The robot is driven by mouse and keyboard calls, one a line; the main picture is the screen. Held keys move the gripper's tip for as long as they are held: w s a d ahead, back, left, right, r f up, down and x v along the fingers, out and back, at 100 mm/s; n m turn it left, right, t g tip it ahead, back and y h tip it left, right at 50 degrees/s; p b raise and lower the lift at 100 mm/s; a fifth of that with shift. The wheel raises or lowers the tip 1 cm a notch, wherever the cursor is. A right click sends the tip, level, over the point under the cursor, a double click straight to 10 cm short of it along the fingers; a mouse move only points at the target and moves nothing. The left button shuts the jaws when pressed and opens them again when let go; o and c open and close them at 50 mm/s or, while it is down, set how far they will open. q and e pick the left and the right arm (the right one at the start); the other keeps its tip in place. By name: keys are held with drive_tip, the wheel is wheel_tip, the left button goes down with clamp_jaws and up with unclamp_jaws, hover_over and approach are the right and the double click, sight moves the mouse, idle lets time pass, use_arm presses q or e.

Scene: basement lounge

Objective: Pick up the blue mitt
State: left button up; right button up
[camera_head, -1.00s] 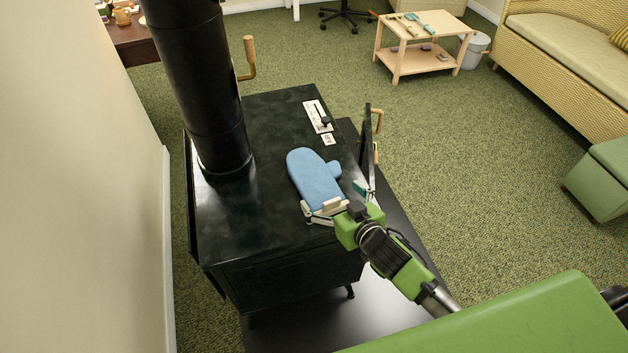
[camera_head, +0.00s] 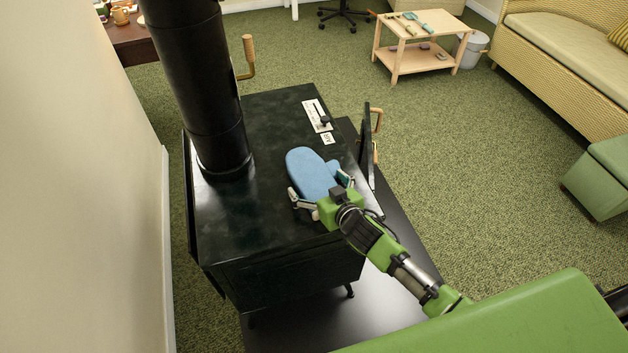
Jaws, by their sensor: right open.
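The blue mitt (camera_head: 312,172) lies flat on the dark top of the stove (camera_head: 262,215), its rounded end pointing away and its thumb to the right. My right gripper (camera_head: 320,187) is open over the cuff end of the mitt, with one finger at the mitt's left side and the other at its right near the thumb. The gripper's green body hides part of the cuff. I cannot tell whether the fingers touch the mitt. My left gripper is not in view.
A thick black stovepipe (camera_head: 195,80) rises from the stove's left part. A small white card (camera_head: 327,139) and a white plate with a dark lever (camera_head: 317,116) are beyond the mitt. An open stove door (camera_head: 367,148) stands at the right side. A wall is at left.

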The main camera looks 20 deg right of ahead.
drive_tip(key=c, duration=1.2)
drive_tip(key=shift+c, duration=0.2)
drive_tip(key=shift+r, duration=0.15)
